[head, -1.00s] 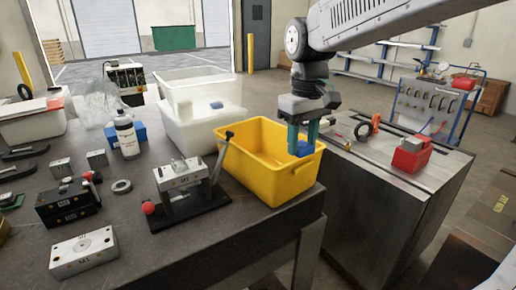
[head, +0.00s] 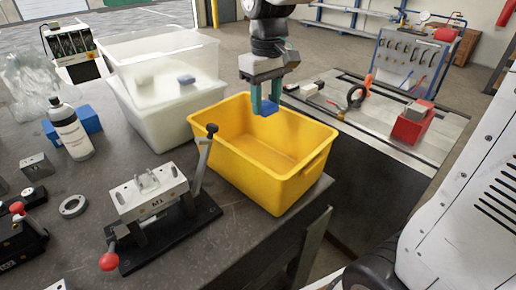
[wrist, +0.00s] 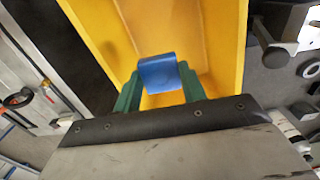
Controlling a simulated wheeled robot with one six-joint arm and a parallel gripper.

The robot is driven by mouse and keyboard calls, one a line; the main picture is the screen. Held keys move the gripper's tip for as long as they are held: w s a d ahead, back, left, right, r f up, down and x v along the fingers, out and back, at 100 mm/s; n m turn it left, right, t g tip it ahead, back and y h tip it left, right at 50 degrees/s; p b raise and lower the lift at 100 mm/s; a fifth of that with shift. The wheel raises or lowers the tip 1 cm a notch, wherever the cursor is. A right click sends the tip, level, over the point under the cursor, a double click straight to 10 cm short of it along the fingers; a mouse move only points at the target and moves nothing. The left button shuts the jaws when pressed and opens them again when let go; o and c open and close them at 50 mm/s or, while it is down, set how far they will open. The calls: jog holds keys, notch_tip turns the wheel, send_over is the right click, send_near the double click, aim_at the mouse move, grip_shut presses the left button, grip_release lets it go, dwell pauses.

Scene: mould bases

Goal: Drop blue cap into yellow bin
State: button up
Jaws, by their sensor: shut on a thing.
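The blue cap (head: 265,107) is held between the green fingers of my gripper (head: 265,103). In the wrist view the cap (wrist: 158,73) sits between the two fingertips, with the yellow bin behind it. The yellow bin (head: 232,165) stands on the dark bench near its right edge. What I see of its inside is empty. My gripper is shut on the cap, and both are over the bin's opening, toward its back side in the head view. I cannot tell exactly how high the cap is above the floor of the bin.
A mould fixture with a lever (head: 150,195) stands left of the bin. A metal-topped cabinet (head: 385,135) stands at right.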

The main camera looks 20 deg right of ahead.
jog(key=shift+f, duration=1.6)
jog(key=o, duration=1)
notch_tip(320, 180, up, 8)
jog(key=shift+f, duration=0.1)
